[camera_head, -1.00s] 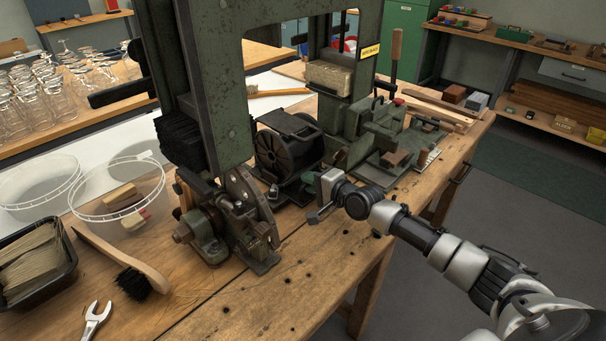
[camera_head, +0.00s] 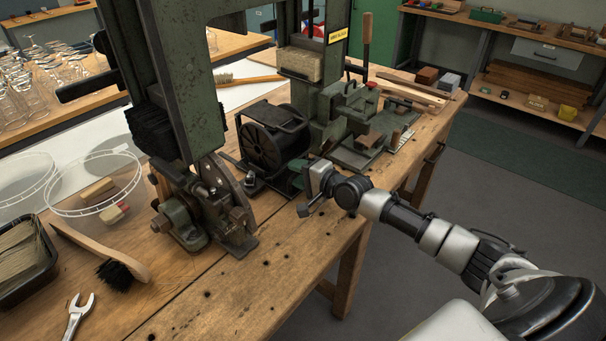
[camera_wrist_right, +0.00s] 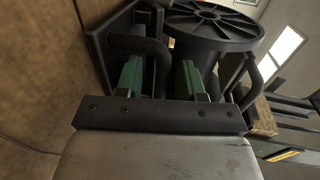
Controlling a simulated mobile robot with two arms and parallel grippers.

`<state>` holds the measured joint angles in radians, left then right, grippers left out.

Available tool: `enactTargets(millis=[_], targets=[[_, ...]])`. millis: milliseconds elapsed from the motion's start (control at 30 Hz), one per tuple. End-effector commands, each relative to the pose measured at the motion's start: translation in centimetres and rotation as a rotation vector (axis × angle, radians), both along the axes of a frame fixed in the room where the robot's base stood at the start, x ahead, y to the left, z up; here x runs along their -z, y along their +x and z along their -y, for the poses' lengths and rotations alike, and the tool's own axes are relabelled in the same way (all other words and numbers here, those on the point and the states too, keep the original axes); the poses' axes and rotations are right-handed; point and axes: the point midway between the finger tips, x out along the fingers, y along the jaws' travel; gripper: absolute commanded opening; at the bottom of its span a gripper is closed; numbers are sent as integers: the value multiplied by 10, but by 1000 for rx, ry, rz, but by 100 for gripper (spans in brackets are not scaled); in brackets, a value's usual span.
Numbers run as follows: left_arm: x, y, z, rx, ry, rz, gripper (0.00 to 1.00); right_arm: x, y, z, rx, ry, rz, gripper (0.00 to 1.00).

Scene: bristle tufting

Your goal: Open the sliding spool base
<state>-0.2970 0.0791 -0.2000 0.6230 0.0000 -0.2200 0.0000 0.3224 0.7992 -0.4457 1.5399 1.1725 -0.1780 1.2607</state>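The black wire spool (camera_head: 272,143) stands upright on its dark sliding base (camera_head: 258,187), between the green machine's columns on the bench. The spool also shows at the top of the right wrist view (camera_wrist_right: 212,24), with dark curved bars (camera_wrist_right: 138,43) below it. My right gripper (camera_head: 300,181) is at the front right of the base, low over the bench. Its two green-padded fingers (camera_wrist_right: 161,78) are apart and point toward the spool. I cannot tell whether a bar lies between them or touches them. My left gripper is not in view.
The machine's geared mechanism (camera_head: 205,215) stands left of the spool, and a green fixture (camera_head: 365,125) stands to the right. The bench front is clear.

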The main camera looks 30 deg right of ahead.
Motion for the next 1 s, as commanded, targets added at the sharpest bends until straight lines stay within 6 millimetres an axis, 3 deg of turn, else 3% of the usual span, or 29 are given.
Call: enactTargets(millis=[167,600,1000], targets=[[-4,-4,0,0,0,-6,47,-3,-16,6,1,-2,-3,38],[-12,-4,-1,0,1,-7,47,-17,-85,31,1,-2,-3,38],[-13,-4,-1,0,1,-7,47,-21,-99,35,0,0,0,38]])
